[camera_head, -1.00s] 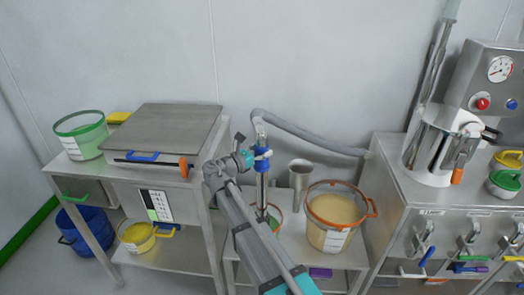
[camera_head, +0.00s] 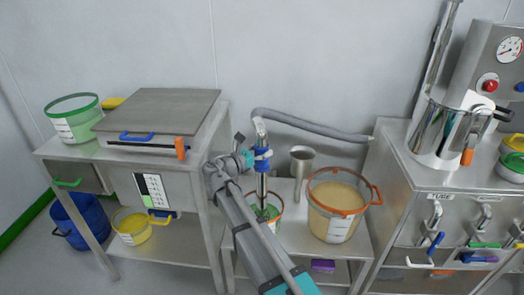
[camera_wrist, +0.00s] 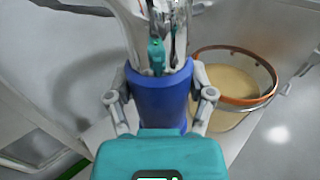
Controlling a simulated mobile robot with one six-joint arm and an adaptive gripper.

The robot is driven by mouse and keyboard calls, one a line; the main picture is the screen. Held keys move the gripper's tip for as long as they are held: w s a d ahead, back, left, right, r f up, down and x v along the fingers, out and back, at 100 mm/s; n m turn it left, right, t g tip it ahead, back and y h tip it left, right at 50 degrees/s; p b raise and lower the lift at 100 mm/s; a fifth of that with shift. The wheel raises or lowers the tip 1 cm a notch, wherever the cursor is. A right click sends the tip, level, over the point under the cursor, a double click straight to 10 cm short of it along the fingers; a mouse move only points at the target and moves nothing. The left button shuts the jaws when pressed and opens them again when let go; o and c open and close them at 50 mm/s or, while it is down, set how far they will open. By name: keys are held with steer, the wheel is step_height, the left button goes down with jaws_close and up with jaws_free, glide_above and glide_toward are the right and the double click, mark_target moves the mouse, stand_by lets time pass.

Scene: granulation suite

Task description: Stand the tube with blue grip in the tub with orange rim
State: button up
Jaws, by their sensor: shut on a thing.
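The tube with blue grip (camera_head: 262,185) is an upright metal pipe with a grey hose on its top. My gripper (camera_head: 250,160) is shut on its blue grip (camera_head: 262,153); the wrist view shows the blue grip (camera_wrist: 160,95) between both fingers (camera_wrist: 160,103). The tub with orange rim (camera_head: 349,212) holds beige powder and stands to the right of the tube; it also shows right of the grip in the wrist view (camera_wrist: 232,118). The tube's lower end is over or in a smaller tub (camera_head: 277,222) with something green inside; I cannot tell which.
The grey hose (camera_head: 310,128) runs right along the wall. A steel bench (camera_head: 190,185) with a flat plate is at left, a drawer cabinet (camera_head: 425,220) with a steel vessel (camera_head: 436,130) at right.

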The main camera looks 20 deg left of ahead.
steer(key=shift+f, duration=0.1)
steer(key=o, duration=1.3)
steer(key=shift+s, duration=0.1)
